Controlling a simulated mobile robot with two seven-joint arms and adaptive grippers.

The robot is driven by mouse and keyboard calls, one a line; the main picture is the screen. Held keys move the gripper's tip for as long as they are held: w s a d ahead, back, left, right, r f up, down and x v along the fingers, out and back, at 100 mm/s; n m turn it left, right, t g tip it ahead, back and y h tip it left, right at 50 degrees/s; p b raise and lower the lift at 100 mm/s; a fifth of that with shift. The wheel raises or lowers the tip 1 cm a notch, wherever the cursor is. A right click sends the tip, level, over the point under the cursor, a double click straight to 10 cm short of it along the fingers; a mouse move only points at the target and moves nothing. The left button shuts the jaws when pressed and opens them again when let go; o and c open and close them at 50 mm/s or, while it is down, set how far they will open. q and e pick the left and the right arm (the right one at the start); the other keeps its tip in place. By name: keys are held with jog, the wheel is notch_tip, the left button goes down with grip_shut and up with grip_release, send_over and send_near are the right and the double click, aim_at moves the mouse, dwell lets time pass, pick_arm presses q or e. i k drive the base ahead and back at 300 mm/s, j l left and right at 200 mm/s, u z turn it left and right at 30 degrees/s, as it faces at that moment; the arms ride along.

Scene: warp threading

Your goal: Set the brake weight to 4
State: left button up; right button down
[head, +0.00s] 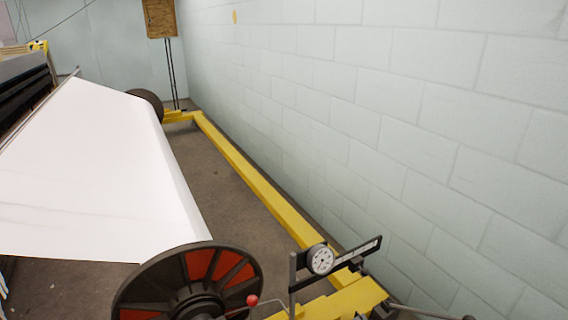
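A round, white-faced piece (320,259) with a dark rim and small dark markings sits on a dark bar at the lower right; it may be the brake weight. The bar has a pale strip (365,253) running up to the right of the round piece, like a scale. Its markings are too small to read, so I cannot tell the setting. A dark upright post (292,273) stands at the bar's left end. Neither of my grippers is in view.
A large dark flange with red panels (200,265) ends the white warp sheet's roll (110,170). A red-knobbed lever (252,300) stands beside it. A yellow beam (250,180) runs along the floor near the pale block wall (400,110). Another lever (430,313) shows at the bottom right.

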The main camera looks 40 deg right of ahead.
aim_at(356, 264)
jog(key=z, duration=2.05)
